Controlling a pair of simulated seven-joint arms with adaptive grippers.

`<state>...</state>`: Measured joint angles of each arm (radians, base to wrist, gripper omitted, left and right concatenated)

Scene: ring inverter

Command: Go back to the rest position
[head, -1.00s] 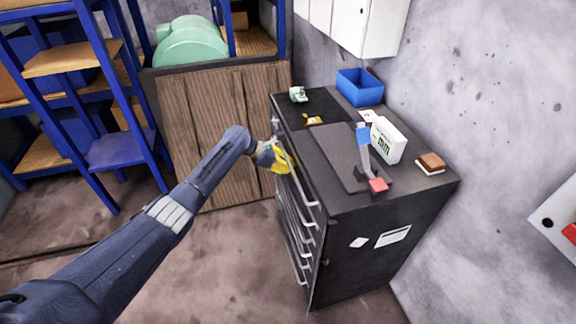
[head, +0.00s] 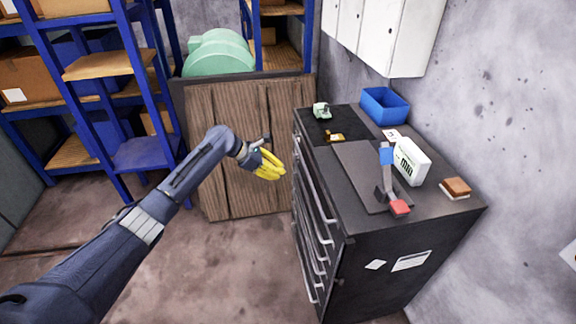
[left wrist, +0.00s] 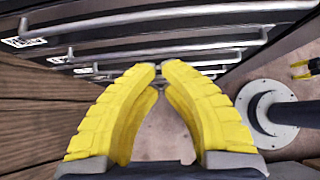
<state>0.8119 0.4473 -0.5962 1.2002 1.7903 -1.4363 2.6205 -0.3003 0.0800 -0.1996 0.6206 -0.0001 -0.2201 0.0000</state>
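My left gripper (head: 272,166), with yellow fingers, is in free air just left of the drawer cabinet (head: 375,245) in the head view. In the left wrist view its fingertips (left wrist: 160,72) come together with nothing visible between them. Drawer handles lie beyond them. A small yellow two-pronged part (left wrist: 304,69) at the right edge of the left wrist view looks like my right gripper, cut off by the frame. It is too small to tell its state. My right arm does not show in the head view.
On the cabinet top are a blue bin (head: 385,106), a white box (head: 412,161), a blue-and-red tool (head: 387,178), a brown-and-white block (head: 456,187) and a small green part (head: 321,110). Blue shelving (head: 150,100) stands behind left. Floor left of the cabinet is clear.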

